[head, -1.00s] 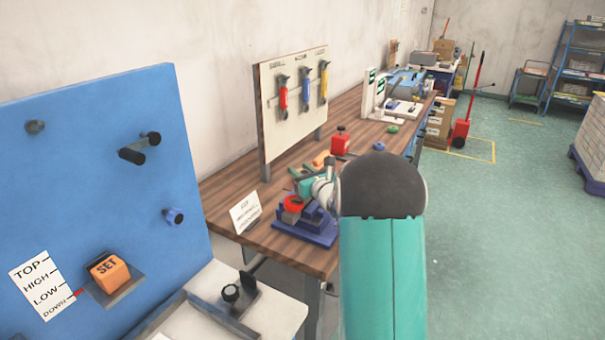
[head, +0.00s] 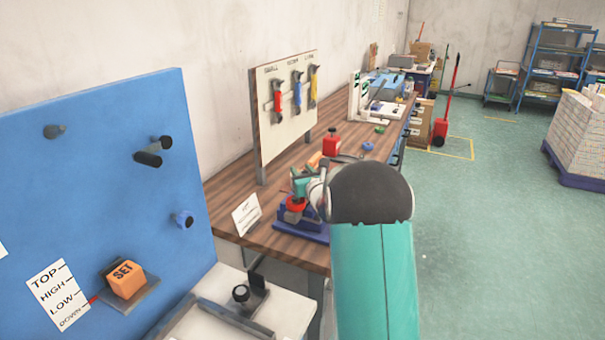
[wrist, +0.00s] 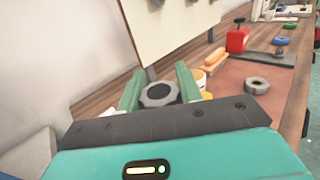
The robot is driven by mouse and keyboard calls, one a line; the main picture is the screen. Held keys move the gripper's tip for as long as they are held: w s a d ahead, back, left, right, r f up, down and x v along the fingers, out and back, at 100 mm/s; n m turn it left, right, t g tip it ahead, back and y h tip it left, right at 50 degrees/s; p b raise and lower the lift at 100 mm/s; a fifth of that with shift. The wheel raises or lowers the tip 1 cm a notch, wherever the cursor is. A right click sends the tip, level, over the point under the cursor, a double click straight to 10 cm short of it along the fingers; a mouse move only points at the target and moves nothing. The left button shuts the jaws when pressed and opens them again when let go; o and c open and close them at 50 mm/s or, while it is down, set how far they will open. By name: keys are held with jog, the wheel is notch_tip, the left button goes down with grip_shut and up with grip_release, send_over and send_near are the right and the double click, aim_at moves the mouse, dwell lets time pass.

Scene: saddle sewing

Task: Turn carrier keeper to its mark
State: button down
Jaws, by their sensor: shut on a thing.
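My gripper (head: 301,186) is low over a blue fixture (head: 303,228) near the bench's front edge. A red round part (head: 296,203) sits on the fixture just under the fingers. I cannot tell for sure whether this part is the carrier keeper. No keeper mark can be made out. My arm hides the fixture's right side.
A white card (head: 246,214) stands left of the fixture. Behind are a tool board (head: 283,115) and a red can (head: 331,141). A blue panel (head: 110,200) with an orange SET block (head: 124,279) is at left.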

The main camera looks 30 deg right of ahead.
jog(key=shift+m+h, duration=0.3)
jog(key=shift+h, duration=0.2)
jog(key=c, duration=0.9)
grip_release()
jog(key=shift+c, duration=0.2)
jog(key=v, duration=1.4)
jog(key=shift+w+d+r, duration=0.1)
